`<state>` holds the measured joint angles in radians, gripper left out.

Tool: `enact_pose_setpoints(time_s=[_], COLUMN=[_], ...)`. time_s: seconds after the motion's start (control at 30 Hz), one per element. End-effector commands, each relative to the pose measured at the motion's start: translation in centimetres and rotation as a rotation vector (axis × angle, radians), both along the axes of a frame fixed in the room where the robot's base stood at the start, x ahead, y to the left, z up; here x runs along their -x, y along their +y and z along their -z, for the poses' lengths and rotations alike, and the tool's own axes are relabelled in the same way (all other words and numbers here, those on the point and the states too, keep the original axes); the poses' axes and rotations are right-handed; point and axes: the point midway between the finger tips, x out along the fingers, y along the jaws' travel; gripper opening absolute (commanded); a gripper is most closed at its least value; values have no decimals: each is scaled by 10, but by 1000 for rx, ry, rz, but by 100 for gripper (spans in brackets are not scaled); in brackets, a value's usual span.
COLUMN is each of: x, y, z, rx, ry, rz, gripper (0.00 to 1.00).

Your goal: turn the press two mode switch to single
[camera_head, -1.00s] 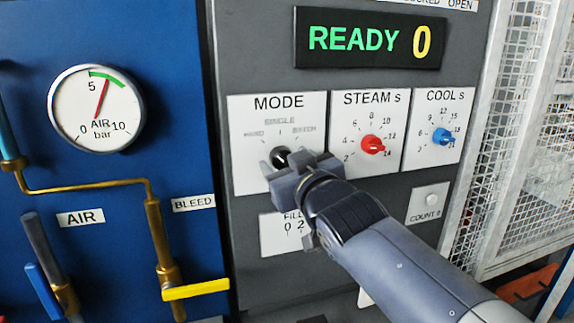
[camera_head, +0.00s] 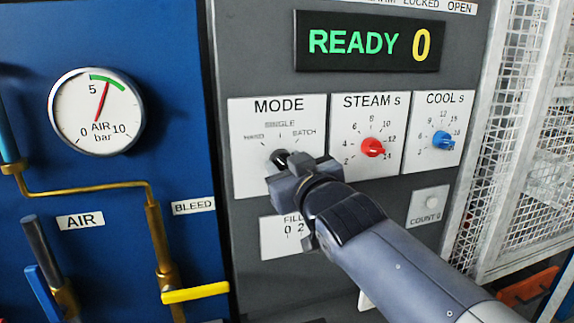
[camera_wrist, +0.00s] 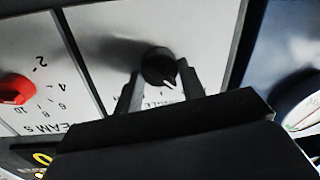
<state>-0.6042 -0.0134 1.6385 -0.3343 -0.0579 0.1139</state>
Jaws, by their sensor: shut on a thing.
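The mode switch is a round black knob (camera_head: 281,157) on the white MODE plate (camera_head: 252,181), with HAND at left, SINGLE at top and BATCH at right. My gripper (camera_head: 285,166) is shut on it from below right and hides part of it. In the wrist view, which is roughly upside down, the knob (camera_wrist: 158,67) sits between the fingertips of my gripper (camera_wrist: 157,88). Its pale pointer mark slants to the lower right there, toward the side of HAND and SINGLE. I cannot tell the exact position.
The red STEAM knob (camera_head: 372,147) and blue COOL knob (camera_head: 443,140) are to the right. The display (camera_head: 370,41) above reads READY 0. The FILL counter (camera_head: 275,239) is partly behind my gripper. A yellow BLEED handle (camera_head: 195,292) is at lower left.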

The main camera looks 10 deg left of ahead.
Motion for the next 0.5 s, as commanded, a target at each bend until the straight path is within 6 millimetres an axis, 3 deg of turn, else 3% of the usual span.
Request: enact_pose_setpoints(time_s=[0.5], x=[0], y=[-1], z=[2], rx=[-217], ry=[135], rz=[-1], gripper=[15])
